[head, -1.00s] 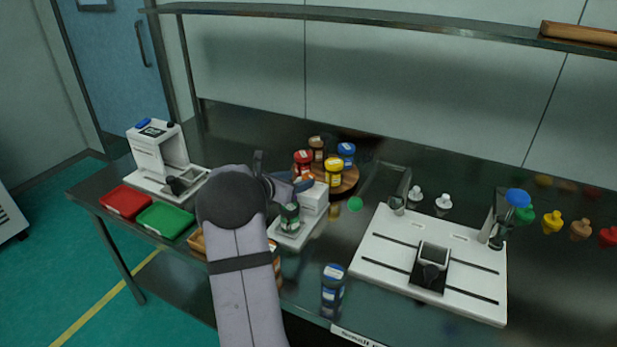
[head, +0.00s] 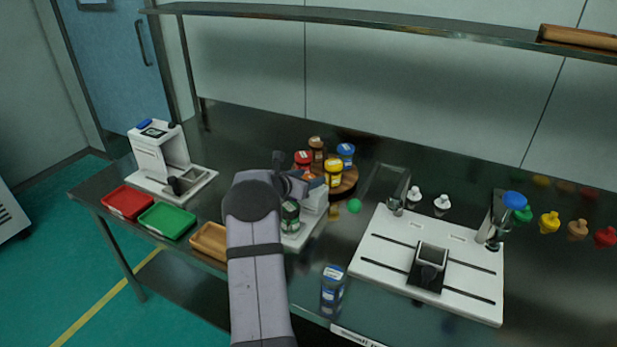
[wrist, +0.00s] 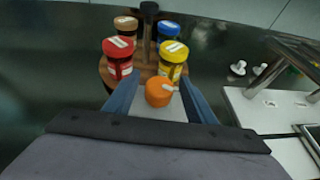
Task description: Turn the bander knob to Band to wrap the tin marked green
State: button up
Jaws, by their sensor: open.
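The white bander (head: 314,200) stands near the middle of the table, partly hidden behind my arm. A dark tin with a green band (head: 290,214) stands upright on its base. In the wrist view, an orange knob (wrist: 158,92) with a white pointer mark sits over the bander's white top (wrist: 144,107). My gripper (wrist: 160,84) is open, with its blue fingers on either side of the knob. I cannot tell whether they touch it. In the head view, my gripper (head: 308,182) is over the bander and the knob is hidden.
A round wooden stand (head: 345,187) with red, brown, blue and yellow lidded jars is close behind the bander. Red (head: 127,201), green (head: 166,220) and orange-brown (head: 209,241) trays lie left. A blue-labelled tin (head: 332,288) stands at the front. A white slotted board (head: 385,262) is right.

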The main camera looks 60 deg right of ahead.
jog(key=shift+c, duration=0.5)
jog(key=c, duration=0.9)
jog(key=n+t+b, duration=0.1)
jog(key=b, duration=0.3)
jog(key=shift+d+f, duration=0.1)
jog(key=shift+f, duration=0.05)
jog(key=n+t+b, duration=0.1)
jog(key=b, duration=0.2)
jog(key=shift+f+b, duration=0.1)
jog(key=shift+b, duration=0.3)
jog(key=n+t+b, duration=0.2)
jog(key=t+b, duration=0.1)
jog(key=b, duration=0.5)
jog(key=shift+s+n+t+b, duration=0.1)
jog(key=shift+n+t+b, duration=0.2)
jog(key=shift+n, duration=0.1)
jog(key=n+t+b, duration=0.1)
jog(key=b, duration=0.1)
jog(key=n+t+y+b, duration=0.1)
jog(key=b, duration=0.1)
jog(key=shift+r+y, duration=0.2)
jog(key=shift+y, duration=0.1)
jog(key=shift+r+n+t+y+b, duration=0.15)
jog(key=shift+n+t+y+b, duration=0.45)
jog(key=shift+n+t, duration=0.35)
jog(key=shift+t, duration=0.25)
